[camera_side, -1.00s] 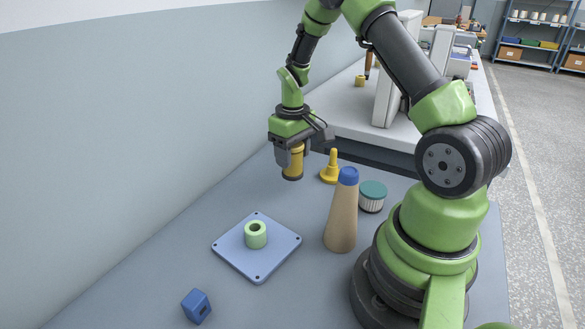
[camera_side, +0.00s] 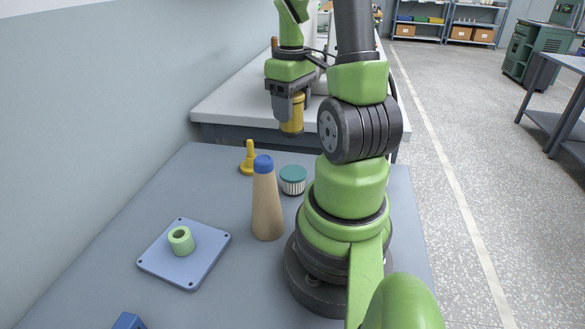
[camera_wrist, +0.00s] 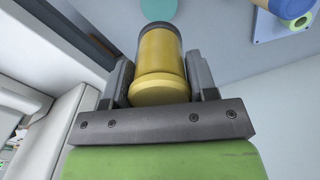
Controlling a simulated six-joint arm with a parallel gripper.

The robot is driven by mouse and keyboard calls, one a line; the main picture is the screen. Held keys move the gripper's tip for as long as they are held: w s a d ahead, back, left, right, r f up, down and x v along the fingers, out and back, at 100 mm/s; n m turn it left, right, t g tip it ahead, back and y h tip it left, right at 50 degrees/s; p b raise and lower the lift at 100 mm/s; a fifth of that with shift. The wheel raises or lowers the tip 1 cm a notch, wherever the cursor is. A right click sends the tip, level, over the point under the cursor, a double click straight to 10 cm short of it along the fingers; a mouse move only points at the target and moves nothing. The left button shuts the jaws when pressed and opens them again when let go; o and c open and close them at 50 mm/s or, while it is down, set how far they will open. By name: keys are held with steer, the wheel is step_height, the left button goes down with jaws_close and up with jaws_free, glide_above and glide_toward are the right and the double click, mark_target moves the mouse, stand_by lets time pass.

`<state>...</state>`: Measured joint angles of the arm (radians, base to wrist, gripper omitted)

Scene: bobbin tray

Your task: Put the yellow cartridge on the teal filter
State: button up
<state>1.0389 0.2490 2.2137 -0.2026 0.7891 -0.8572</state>
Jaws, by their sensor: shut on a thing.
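My gripper (camera_side: 285,108) is shut on the yellow cartridge (camera_side: 291,118), a yellow cylinder with a dark end, and holds it upright in the air. In the wrist view the yellow cartridge (camera_wrist: 160,65) sits between the two fingers of my gripper (camera_wrist: 160,82). The teal filter (camera_side: 292,179) stands on the table with a teal top and a white ribbed side. The cartridge appears above and beyond it in the side view, clearly apart.
A tan bottle with a blue cap (camera_side: 266,205) stands close to the filter's left. A yellow spindle-like piece (camera_side: 249,160) stands behind it. A blue plate (camera_side: 160,264) carries a green ring (camera_side: 181,240). A blue block (camera_side: 128,322) lies at the front edge of the picture.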

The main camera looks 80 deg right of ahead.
mark_target(294, 126)
steer(key=f, duration=0.4)
steer(key=shift+s+a+f, duration=0.1)
steer(key=shift+s+f, duration=0.1)
steer(key=shift+s, duration=0.05)
steer(key=shift+f, duration=2.65)
steer(key=o, duration=1)
steer(key=shift+f, duration=0.1)
